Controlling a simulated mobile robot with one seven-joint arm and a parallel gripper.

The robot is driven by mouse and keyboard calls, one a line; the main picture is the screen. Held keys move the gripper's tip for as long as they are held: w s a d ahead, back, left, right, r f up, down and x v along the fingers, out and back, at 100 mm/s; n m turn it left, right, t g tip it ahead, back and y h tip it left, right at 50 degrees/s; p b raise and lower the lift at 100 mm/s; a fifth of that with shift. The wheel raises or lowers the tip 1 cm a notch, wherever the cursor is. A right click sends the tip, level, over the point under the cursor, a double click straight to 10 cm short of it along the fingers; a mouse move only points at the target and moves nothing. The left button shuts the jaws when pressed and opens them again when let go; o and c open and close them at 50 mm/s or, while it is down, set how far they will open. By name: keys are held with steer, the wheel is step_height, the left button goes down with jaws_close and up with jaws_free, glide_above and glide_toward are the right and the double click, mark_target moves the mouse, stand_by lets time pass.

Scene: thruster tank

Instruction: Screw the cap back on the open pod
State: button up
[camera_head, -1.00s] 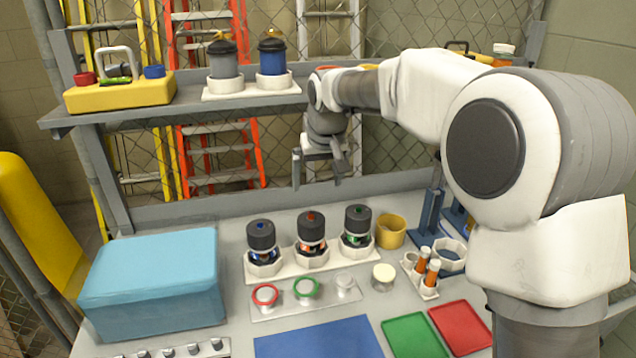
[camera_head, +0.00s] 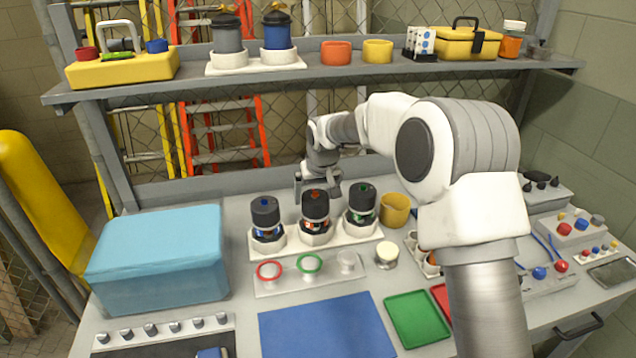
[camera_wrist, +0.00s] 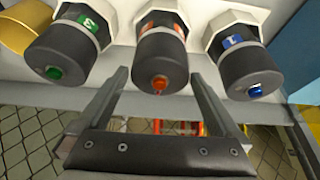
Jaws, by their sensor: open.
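Three pods stand upright in a white rack (camera_head: 278,243), each with a black top. The blue-marked pod (camera_head: 266,212) is on the left, the orange-marked pod (camera_head: 315,205) in the middle, the green-marked pod (camera_head: 362,197) on the right. In the wrist view their order is reversed: green (camera_wrist: 64,52), orange (camera_wrist: 161,62), blue (camera_wrist: 245,70). I cannot tell which pod is open, and no loose pod cap is clearly recognisable. My gripper (camera_head: 317,192) is open and empty, just behind the middle pod. In the wrist view its fingers (camera_wrist: 160,82) point toward that pod's top, one on each side.
A tray with red (camera_head: 269,270) and green (camera_head: 310,264) rings lies in front of the rack. A cream-topped round piece (camera_head: 386,254) and yellow cup (camera_head: 395,209) stand right. A blue box (camera_head: 158,262) fills the left. The shelf (camera_head: 350,75) overhangs behind. The blue mat (camera_head: 325,322) is clear.

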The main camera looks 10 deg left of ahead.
steer(key=shift+x, duration=1)
steer(key=c, duration=1)
steer(key=shift+o, duration=0.2)
